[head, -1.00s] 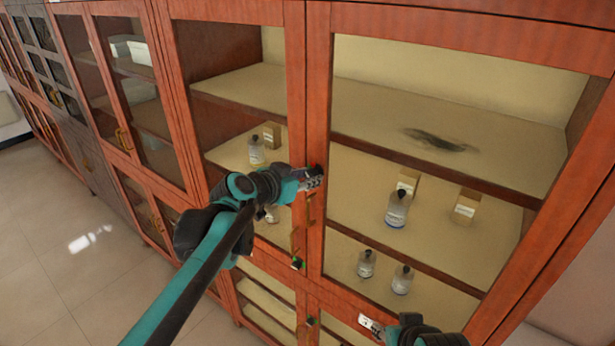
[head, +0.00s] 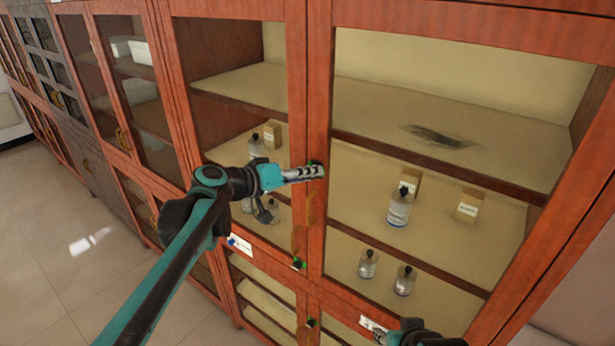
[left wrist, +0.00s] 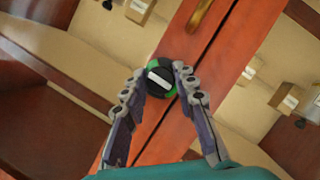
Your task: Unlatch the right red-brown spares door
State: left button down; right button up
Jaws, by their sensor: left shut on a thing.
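The right red-brown door (head: 319,60) has a large glass pane and looks closed in its frame. A round black latch knob with a green rim and a white bar shows in the left wrist view (left wrist: 160,78); the bar lies roughly across the door's stile. My left gripper (head: 318,171) has its fingers on both sides of this knob, shut on it; they also show in the left wrist view (left wrist: 161,82). In the head view the fingers mostly hide the knob. My right gripper (head: 385,336) is only partly in view at the bottom edge; its fingers are unclear.
A brass handle (head: 310,207) hangs below the knob. A second green-and-black knob (head: 298,263) sits lower on the frame. Bottles (head: 399,208) and small boxes (head: 470,206) stand on shelves behind glass. The floor (head: 60,215) at left is clear.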

pick_arm(q)
jog(key=shift+n, duration=0.3)
dwell(0.4)
jog(key=c, duration=1.2)
grip_release()
jog(key=v, duration=1.2)
jog(key=shift+w+a+f, duration=0.1)
jog(key=shift+a+f, duration=0.05)
jog(key=shift+a, duration=0.1)
